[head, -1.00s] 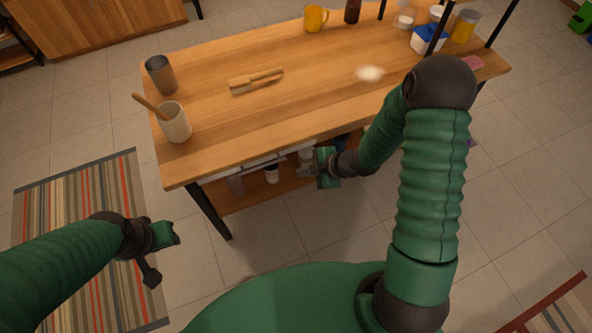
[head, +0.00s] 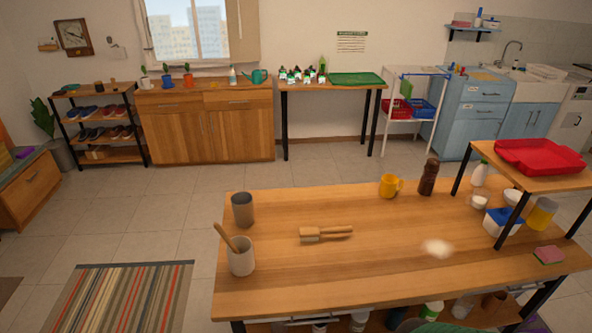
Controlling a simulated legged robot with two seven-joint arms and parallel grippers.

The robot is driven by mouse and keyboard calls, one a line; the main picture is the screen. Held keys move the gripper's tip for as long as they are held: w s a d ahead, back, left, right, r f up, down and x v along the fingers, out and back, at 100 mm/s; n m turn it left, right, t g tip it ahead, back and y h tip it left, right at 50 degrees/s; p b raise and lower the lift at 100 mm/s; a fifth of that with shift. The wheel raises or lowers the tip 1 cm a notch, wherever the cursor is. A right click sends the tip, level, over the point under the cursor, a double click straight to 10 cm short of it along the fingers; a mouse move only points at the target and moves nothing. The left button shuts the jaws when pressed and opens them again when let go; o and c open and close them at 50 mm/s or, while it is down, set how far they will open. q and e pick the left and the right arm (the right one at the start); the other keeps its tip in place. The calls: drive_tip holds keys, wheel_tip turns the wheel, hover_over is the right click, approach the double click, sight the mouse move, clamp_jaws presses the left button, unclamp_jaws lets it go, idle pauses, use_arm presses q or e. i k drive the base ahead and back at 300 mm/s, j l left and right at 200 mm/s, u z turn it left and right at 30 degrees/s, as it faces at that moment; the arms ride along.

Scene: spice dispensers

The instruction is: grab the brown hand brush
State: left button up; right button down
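The brown hand brush (head: 326,233) lies on the wooden table (head: 380,270), left of its middle. Its wider bristle block is at the left and its thin handle points right. Nothing touches it and it is fully visible. Neither of my grippers shows in the head view now.
A white cup with a wooden stick (head: 240,256) and a grey-brown cup (head: 242,209) stand left of the brush. A white powder pile (head: 437,248) lies right of it. A raised shelf with a red tray (head: 540,157) is at right.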

sight(306, 234)
drive_tip(key=i+l+u, duration=1)
drive_tip(key=l+u, duration=0.15)
